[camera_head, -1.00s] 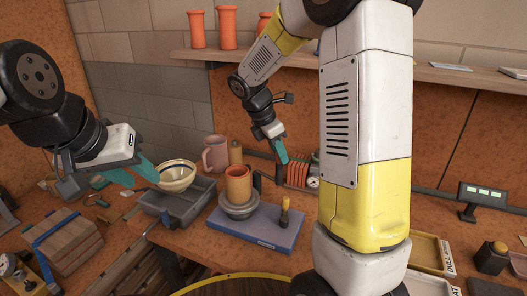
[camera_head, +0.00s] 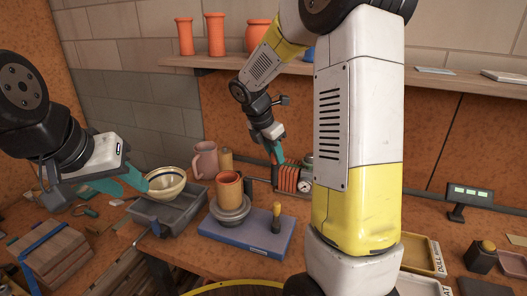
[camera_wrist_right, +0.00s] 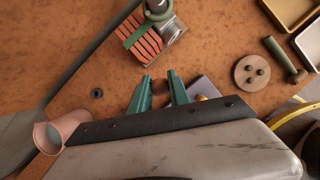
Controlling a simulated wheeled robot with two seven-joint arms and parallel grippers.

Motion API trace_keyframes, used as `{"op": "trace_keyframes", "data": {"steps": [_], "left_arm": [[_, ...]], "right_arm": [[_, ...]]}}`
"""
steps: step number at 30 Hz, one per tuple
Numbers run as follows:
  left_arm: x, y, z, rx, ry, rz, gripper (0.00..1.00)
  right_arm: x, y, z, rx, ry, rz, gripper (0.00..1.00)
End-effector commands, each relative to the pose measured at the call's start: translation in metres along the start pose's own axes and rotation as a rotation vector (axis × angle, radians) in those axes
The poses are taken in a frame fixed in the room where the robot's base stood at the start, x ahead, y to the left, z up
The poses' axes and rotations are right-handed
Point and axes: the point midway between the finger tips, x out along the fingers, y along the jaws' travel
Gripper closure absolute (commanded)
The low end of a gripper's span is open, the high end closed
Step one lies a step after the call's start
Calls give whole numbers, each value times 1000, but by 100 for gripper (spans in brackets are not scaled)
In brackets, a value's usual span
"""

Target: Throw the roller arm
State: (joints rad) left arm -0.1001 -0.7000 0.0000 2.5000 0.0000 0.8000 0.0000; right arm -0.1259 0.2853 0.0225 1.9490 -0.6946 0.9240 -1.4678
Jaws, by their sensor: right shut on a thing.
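My right gripper (camera_head: 276,157) reaches down behind the blue-grey base (camera_head: 245,232), beside a dark upright part (camera_head: 274,178). The rest of the arm is hidden. An orange cup (camera_head: 229,188) stands on a grey round wheel (camera_head: 230,210) on the base, with a yellow-handled lever (camera_head: 276,212) at its right.
A grey tray (camera_head: 184,212) stands left of the base. A pink mug (camera_head: 205,160) is behind it. Orange-red fins (camera_head: 288,178) and a gauge (camera_head: 304,185) sit right of my right gripper. A small display (camera_head: 468,200) and shallow trays (camera_head: 424,258) are at the right.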

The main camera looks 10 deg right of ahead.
Motion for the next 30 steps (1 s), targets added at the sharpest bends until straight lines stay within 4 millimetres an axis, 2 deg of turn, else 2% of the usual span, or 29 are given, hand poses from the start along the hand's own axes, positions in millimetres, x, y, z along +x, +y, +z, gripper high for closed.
{"op": "trace_keyframes", "data": {"steps": [4,5,6,17,30], "left_arm": [[0,0,0,0,0,0,64],[0,0,0,0,0,0,64],[0,0,0,0,0,0,64],[0,0,0,0,0,0,64],[0,0,0,0,0,0,64]], "right_arm": [[-1,2,1,1,-1,5,100],[-1,2,1,1,-1,5,74],[-1,2,1,1,-1,4,69],[-5,1,0,0,-1,4,69],[-70,1,0,1,-2,5,69]]}}
